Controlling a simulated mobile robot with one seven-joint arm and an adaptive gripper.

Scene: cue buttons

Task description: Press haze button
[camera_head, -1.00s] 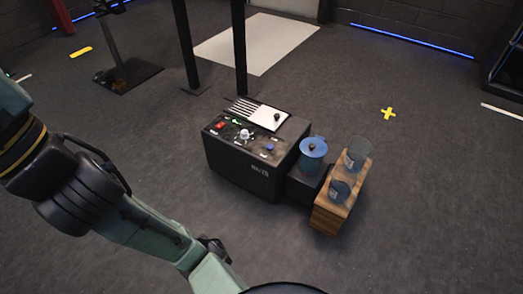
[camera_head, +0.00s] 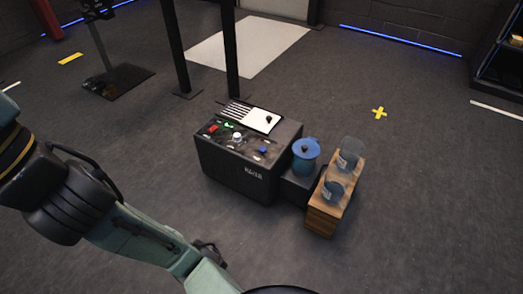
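A black control box (camera_head: 233,178) stands on the floor in the middle of the view, with pale lettering on its front too small to read surely. Its top carries a red button (camera_head: 213,128), a green one (camera_head: 228,125), a white knob-like one (camera_head: 237,137) and a blue one (camera_head: 262,150). Their small labels are unreadable, so I cannot tell which is the haze button. My green and black arm reaches from the left edge to the bottom edge, apart from the box. My gripper is not in view.
A white panel with black stripes (camera_head: 258,118) lies at the box's back. Right of the box stand a blue-lidded canister (camera_head: 305,158) and a wooden block (camera_head: 322,217) with two clear cups. Black posts (camera_head: 231,60) rise behind.

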